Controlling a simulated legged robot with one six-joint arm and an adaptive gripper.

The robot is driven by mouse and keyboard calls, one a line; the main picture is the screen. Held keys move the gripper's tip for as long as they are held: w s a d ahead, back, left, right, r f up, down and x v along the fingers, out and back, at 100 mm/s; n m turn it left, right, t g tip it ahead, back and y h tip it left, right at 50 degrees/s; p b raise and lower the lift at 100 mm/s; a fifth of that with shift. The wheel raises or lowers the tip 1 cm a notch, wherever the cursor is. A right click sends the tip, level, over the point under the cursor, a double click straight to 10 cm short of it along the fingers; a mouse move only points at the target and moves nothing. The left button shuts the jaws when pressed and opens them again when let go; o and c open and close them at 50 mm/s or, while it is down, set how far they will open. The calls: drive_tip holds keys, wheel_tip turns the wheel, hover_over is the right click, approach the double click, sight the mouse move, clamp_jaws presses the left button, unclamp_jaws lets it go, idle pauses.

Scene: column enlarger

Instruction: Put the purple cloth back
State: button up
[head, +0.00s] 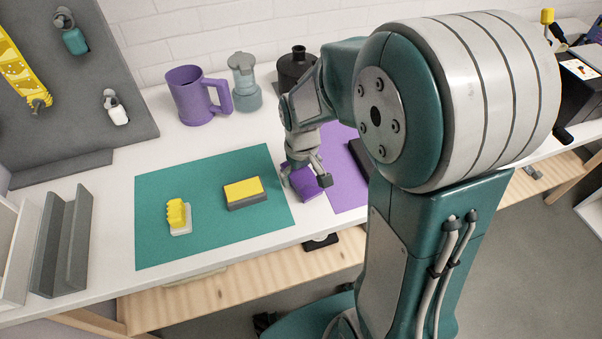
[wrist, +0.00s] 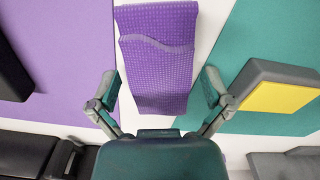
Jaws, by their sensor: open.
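The purple cloth (head: 308,188) is a folded, textured piece lying on the white worktop strip between the teal mat (head: 155,228) and the purple mat (head: 343,187). In the wrist view the cloth (wrist: 158,65) runs lengthwise away from my wrist, with a wavy fold edge near its far end. My gripper (head: 305,176) points down over the cloth and hides part of it in the head view. In the wrist view my gripper (wrist: 159,82) is open, with one finger on each side of the cloth. I cannot tell how high the fingertips are above the worktop.
On the teal mat are a yellow-topped grey block (head: 245,194) and a yellow brush-like item (head: 177,216). A purple mug (head: 195,97), a grey-teal bottle (head: 245,82) and a dark bottle (head: 297,68) stand behind. A grey upright rack (head: 62,243) is at left.

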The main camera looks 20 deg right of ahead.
drive_tip(key=shift+r, duration=0.1)
drive_tip(key=shift+r, duration=3.9)
wheel_tip(320, 180, up, 12)
drive_tip(key=shift+s, duration=0.1)
